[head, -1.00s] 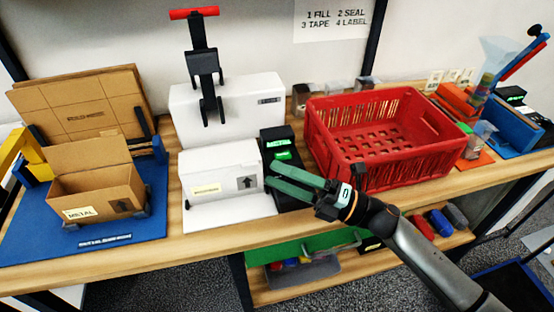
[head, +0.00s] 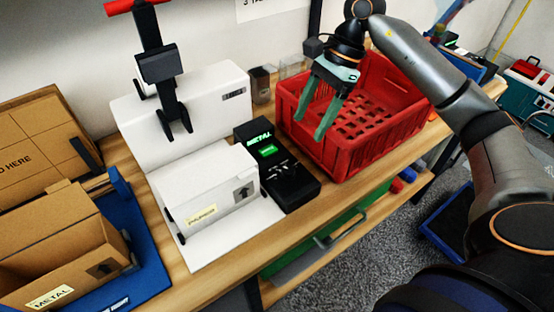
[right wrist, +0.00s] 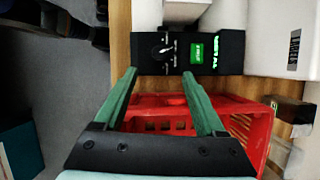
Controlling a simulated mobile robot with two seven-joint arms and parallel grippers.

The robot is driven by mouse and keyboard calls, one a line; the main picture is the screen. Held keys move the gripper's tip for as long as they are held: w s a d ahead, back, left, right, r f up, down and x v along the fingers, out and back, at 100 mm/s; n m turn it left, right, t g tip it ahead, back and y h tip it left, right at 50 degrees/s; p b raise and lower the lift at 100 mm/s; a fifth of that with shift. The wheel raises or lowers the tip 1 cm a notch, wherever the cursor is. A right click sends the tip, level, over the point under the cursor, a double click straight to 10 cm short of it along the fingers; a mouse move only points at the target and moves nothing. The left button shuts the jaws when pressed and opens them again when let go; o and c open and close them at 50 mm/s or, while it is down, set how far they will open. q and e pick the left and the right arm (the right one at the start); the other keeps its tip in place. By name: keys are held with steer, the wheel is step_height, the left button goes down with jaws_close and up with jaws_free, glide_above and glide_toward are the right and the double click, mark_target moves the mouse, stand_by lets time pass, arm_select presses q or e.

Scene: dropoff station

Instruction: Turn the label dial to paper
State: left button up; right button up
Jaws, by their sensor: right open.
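The label unit (head: 305,190) is a black box between the white tape machine and the red crate. Its green screen (head: 262,140) reads METAL. Its dial (right wrist: 165,50) shows in the right wrist view as a small round knob with a light pointer and tiny marks around it that I cannot read. My right gripper (head: 311,128) is open and empty, with its green fingers pointing down over the near left side of the red crate. In the right wrist view the fingertips (right wrist: 159,74) stand apart from the unit, just short of the dial. My left gripper is out of view.
The red crate (head: 360,150) stands right of the unit. The white machine (head: 215,105) with a black press holds a closed white box (head: 205,190). An open cardboard box (head: 60,250) labelled METAL stands at left. The table front edge is clear.

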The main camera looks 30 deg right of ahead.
mark_target(289, 169)
steer(key=p+x, duration=0.1)
steer(key=x, duration=1.1)
steer(key=shift+d+f, duration=0.15)
steer(key=shift+f, duration=0.05)
jaws_close()
